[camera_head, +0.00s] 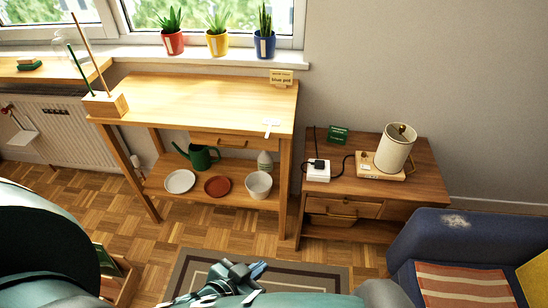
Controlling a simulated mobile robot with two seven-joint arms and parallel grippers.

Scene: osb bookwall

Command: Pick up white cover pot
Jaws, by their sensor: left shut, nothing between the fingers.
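The white cover pot (258,185) stands upright on the lower shelf of the wooden table, at its right end. It looks empty from above. A terracotta saucer (217,186) lies to its left, and a white bottle (265,163) stands just behind it. My left gripper (252,276) is low in the picture, over the striped rug, nearer to me than the pot and well apart from it. It is shut and empty. My right gripper is not in view.
The wooden table (200,98) has legs and a top above the shelf (205,201). A white saucer (180,181) and green watering can (198,156) share the shelf. A side cabinet (420,184) and blue armchair (440,235) stand right. Rug (185,270) and floor in front are clear.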

